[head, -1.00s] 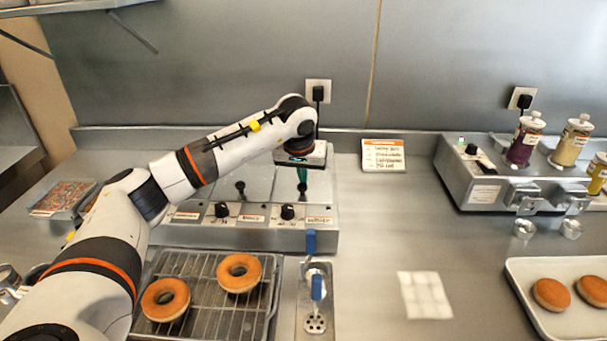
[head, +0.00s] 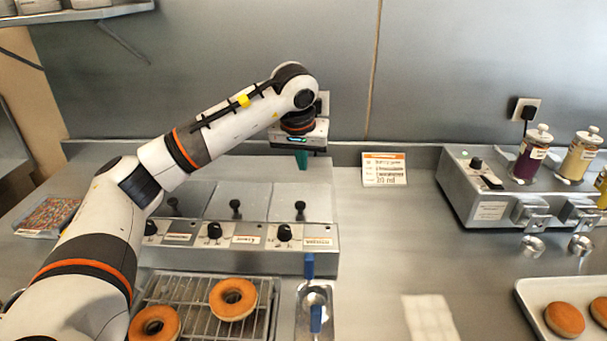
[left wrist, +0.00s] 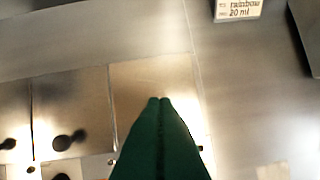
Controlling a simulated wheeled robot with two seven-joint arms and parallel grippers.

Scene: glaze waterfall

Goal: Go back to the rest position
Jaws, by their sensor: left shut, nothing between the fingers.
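My left gripper (head: 301,160) has green fingers and points down above the back right part of the steel glaze unit (head: 300,262). In the left wrist view the green fingertips (left wrist: 160,101) meet with nothing between them, over the unit's lids. My left arm reaches in from the lower left of the head view, over the counter. My right gripper does not show in any view.
A wire rack (head: 202,328) with two ring donuts (head: 233,298) lies in front of the unit. A small sign (head: 384,169) stands at the back. A bottle station (head: 490,205) and a tray (head: 533,306) with donuts are at right.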

